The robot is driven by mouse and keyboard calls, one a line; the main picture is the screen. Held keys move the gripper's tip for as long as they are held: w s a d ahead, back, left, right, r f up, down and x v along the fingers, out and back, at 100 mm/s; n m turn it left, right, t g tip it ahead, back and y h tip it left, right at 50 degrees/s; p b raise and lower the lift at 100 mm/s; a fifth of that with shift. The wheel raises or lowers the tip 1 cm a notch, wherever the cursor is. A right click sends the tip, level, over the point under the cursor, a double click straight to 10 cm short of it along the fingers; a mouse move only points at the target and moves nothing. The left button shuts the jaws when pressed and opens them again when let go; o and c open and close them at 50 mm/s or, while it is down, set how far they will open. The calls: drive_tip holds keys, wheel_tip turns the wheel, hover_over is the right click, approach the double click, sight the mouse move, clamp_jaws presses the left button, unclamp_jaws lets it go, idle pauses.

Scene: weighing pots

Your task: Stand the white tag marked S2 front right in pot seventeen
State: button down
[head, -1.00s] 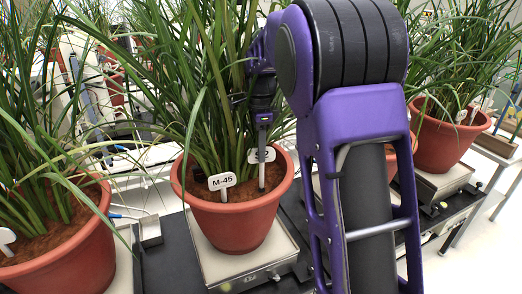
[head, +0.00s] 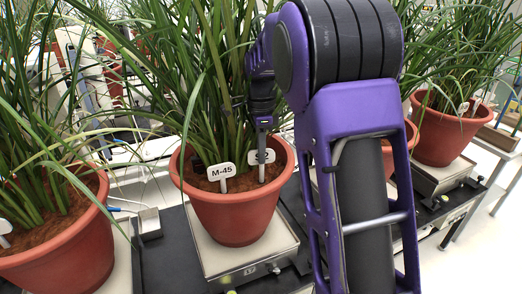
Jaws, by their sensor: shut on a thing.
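The pot in the middle (head: 238,218) is terracotta, holds a tall grassy plant and stands on a scale. A white tag marked M-45 (head: 221,172) stands upright at the front of its soil. The white tag marked S2 (head: 268,156) is to its right, inside the pot near the right rim, its face partly covered by my gripper. My gripper (head: 262,150) reaches down from above and is shut on the S2 tag. No pot number is visible.
A second potted plant (head: 60,250) stands close at left, and another pot (head: 448,135) stands on a scale at right. Long leaves hang around my gripper. My own arm hides much of the bench at right of the middle pot.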

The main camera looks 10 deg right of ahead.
drive_tip(key=shift+f+b, duration=0.3)
drive_tip(key=shift+f, duration=0.45)
drive_tip(key=c, duration=0.9)
unclamp_jaws()
wheel_tip(320, 180, up, 18)
drive_tip(key=p, duration=0.4)
drive_tip(key=shift+f, duration=0.25)
